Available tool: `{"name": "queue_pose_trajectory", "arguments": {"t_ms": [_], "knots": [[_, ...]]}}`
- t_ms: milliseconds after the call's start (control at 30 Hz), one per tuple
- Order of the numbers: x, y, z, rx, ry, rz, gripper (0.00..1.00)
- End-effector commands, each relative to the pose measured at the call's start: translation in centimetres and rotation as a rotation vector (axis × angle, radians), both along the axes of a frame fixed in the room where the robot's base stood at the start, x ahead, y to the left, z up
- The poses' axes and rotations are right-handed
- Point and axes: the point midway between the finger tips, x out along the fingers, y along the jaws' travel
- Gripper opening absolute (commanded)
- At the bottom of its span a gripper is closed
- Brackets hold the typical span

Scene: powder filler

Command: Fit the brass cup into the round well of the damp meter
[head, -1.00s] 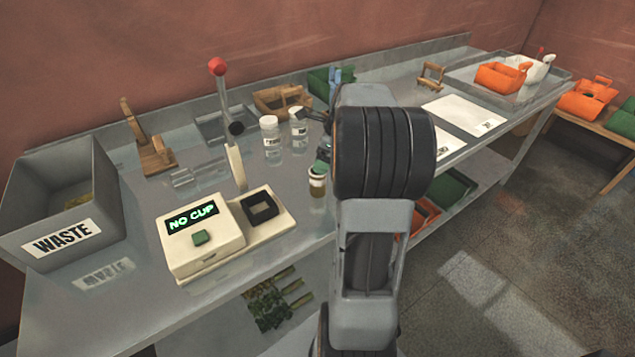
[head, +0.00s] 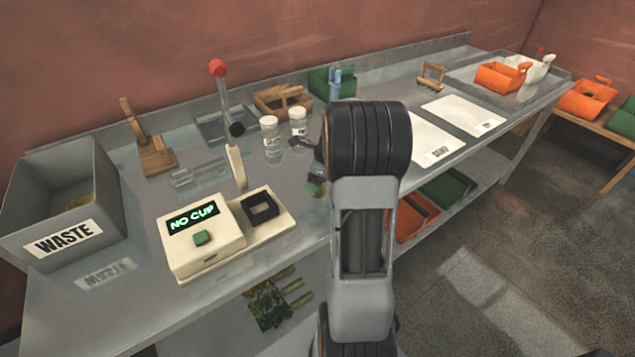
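The damp meter (head: 205,248) is a cream box on the bench, left of centre. Its screen reads NO CUP, and a dark square block (head: 261,209) on its right side is where the well would be; the round opening is not clear at this size. My gripper (head: 314,188) is right of the meter, low by the bench, with a green part at its tip. My own arm covers most of it, so its fingers cannot be made out. The brass cup is not clearly visible now; the gripper and arm cover the spot where a small brownish cup showed earlier.
A lever with a red knob (head: 217,68) rises behind the meter. Two clear jars (head: 270,138) stand behind my gripper. A grey WASTE bin (head: 62,238) is at left. White labelled mats (head: 432,140) lie right of my arm. Bench between meter and gripper looks clear.

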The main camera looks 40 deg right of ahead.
Motion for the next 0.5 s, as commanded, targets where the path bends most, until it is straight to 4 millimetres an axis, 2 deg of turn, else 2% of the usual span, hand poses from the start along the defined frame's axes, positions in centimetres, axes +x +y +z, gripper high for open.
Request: {"name": "queue_pose_trajectory", "arguments": {"t_ms": [167, 500], "knots": [[-0.01, -0.01, 0.01, 0.0, 0.0, 0.0, 0.8], [-0.02, -0.02, 0.02, 0.0, 0.0, 0.0, 0.48]]}}
